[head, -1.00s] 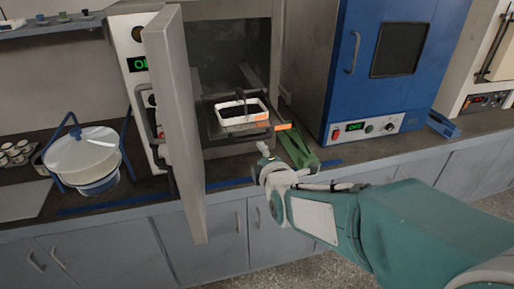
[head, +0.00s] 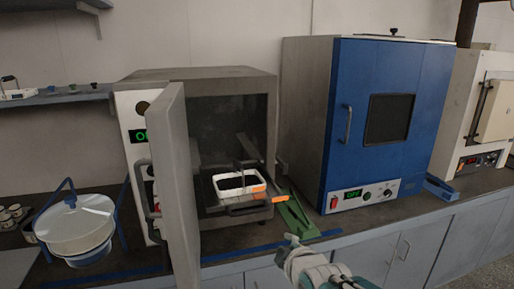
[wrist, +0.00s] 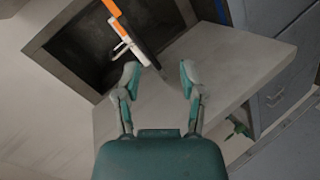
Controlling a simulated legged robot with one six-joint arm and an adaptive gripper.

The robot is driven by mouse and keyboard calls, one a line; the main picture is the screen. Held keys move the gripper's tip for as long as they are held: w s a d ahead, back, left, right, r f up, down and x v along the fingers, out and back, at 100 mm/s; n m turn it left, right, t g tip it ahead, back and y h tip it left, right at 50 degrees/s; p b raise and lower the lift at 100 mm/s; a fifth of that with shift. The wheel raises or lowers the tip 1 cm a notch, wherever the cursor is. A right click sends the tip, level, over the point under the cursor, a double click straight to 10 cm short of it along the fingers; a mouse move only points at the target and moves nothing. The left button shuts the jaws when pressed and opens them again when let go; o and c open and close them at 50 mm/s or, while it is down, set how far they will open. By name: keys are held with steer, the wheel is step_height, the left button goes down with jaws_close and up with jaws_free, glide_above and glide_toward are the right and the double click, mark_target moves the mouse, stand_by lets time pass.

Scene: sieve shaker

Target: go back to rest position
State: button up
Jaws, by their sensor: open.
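My gripper shows in the wrist view (wrist: 158,80), its two fingers spread apart with nothing between them. In the head view only part of my arm shows at the bottom, in front of the counter; the fingers are not clear there. The grey oven (head: 230,82) has its door (head: 175,190) swung open toward me. A white tray (head: 229,194) with dark contents sits in the oven opening, with an orange-tipped handle beside it. The tray and orange part (wrist: 113,8) show beyond the fingertips in the wrist view, apart from them.
A blue oven (head: 375,110) stands closed at the right. A green stand (head: 296,217) is on the counter between the ovens. A white lidded pot (head: 75,228) in a blue frame stands at the left. The open door juts out over the counter edge.

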steer(key=s+d+m+g+h, duration=0.1)
steer(key=s+d+m+g, duration=0.2)
steer(key=s+m, duration=0.4)
steer(key=s+d+f+m+g+h, duration=0.1)
steer(key=s+d+m+g, duration=0.3)
steer(key=s, duration=0.7)
steer(key=d+m, duration=0.2)
steer(key=m, duration=0.2)
steer(key=shift+s+f+h, duration=0.25)
steer(key=shift+s+h, duration=0.05)
steer(key=shift+s, duration=0.1)
